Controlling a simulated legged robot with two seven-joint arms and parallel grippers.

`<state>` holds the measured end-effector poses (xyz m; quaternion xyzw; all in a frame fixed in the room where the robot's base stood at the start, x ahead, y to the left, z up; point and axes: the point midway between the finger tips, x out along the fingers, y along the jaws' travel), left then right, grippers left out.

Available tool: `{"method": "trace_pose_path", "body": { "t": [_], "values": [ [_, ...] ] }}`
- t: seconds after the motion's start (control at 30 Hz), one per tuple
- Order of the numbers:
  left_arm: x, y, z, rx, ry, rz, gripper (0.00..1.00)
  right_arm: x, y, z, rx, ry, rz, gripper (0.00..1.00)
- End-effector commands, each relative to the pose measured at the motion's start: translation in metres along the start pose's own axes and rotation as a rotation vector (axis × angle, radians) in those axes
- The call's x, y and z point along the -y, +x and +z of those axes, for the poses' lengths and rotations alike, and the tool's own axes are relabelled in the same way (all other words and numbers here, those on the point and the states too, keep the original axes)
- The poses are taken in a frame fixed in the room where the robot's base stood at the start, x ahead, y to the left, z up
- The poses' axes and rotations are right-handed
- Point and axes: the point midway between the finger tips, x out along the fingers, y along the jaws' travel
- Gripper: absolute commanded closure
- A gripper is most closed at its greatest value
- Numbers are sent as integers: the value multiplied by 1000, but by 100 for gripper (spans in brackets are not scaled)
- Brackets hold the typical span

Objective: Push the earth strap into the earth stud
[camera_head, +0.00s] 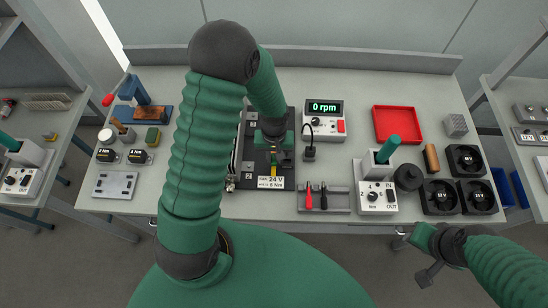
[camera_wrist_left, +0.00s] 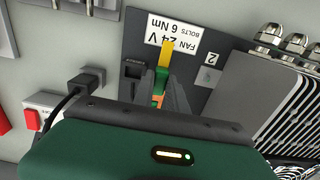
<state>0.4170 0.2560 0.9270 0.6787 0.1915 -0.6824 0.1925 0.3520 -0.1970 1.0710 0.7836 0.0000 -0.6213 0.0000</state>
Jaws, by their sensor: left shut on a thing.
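The earth strap (camera_wrist_left: 164,54), a yellow and green strip, shows between my left fingers in the wrist view. My left gripper (camera_wrist_left: 163,96) is shut on it, just above the dark panel (camera_wrist_left: 205,42). In the head view, my left gripper (camera_head: 273,148) is over the panel's lower part, and the strap's yellow end (camera_head: 273,169) points toward the "FAN 24 V" label. I cannot make out the earth stud; the fingers may hide it. My right gripper (camera_head: 428,272) is at the lower right, off the bench and away from the panel; its jaws are unclear.
A black plug with a cable (camera_head: 309,152) stands just right of the panel, near the "0 rpm" meter (camera_head: 324,117). A rack with red and black tools (camera_head: 323,197) is to the lower right. A red tray (camera_head: 397,124) and black fans (camera_head: 439,197) stand farther right.

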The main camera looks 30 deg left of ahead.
Motion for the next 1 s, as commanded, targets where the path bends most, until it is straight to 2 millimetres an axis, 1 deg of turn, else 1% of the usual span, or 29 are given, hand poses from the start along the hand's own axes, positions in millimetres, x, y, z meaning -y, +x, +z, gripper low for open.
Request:
{"method": "trace_pose_path", "body": {
  "t": [0.67, 0.7, 0.8, 0.9, 1.0],
  "values": [
    [0, 0, -17, -1, -1, 1, 100, 0, -2, 0, 0, 0, 0, 64],
    [0, 0, -17, -1, -1, 1, 81, 0, -2, 0, 0, 0, 0, 64],
    [0, 0, -17, -1, -1, 0, 68, 0, -2, 0, 0, 0, 0, 64],
    [0, 0, -16, 0, -1, 0, 57, 0, -2, 0, 0, 0, 0, 64],
    [0, 0, -16, 0, -1, 0, 57, 0, -2, 0, 0, 0, 0, 64]
  ]
}}
